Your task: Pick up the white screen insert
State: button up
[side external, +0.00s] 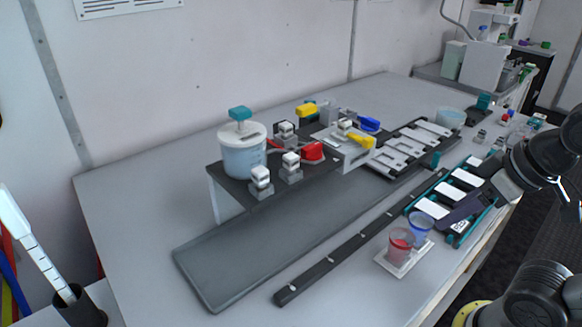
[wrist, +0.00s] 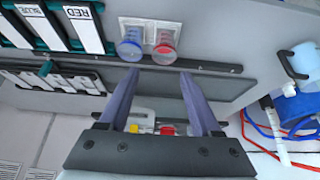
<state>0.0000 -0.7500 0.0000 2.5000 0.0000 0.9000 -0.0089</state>
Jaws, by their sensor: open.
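Several flat white inserts (side external: 450,190) lie in a teal rack (side external: 463,238) at the right of the table in the side view. In the wrist view they show at top left as white panels (wrist: 86,28), some lettered RED and BLUE. I cannot tell which one is the screen insert. My gripper (side external: 447,219) hangs over the front part of this rack and hides some of it. In the wrist view my gripper (wrist: 159,72) is open, with nothing between its two dark fingers; the white panels lie to the left of the fingers.
A red cup (side external: 400,245) and a blue cup (side external: 420,228) stand on a white tray (side external: 399,268) just left of the rack. A black rail (side external: 345,240) runs behind them. A dark raised stand holds a white tub (side external: 243,156). The grey mat (side external: 235,262) is bare.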

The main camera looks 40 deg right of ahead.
jog(key=w+a+r+n+g, duration=0.1)
jog(key=w+r+n+g, duration=0.1)
jog(key=w+r+n, duration=0.5)
jog(key=w+a+r+n+g, duration=0.1)
jog(key=w+r+n, duration=0.45)
jog(key=r, duration=0.45)
jog(key=n+g+h, duration=0.1)
jog(key=n+g, duration=0.2)
jog(key=n, duration=0.2)
send_over(290, 156)
jog(key=f, duration=0.6)
jog(key=shift+a+f, duration=0.3)
jog(key=shift+f, duration=0.05)
jog(key=shift+a+f, duration=0.15)
jog(key=shift+f, duration=0.1)
jog(key=shift+d+f, duration=0.25)
jog(key=shift+f, duration=1.55)
jog(key=shift+d+f, duration=0.2)
jog(key=shift+f, duration=1.55)
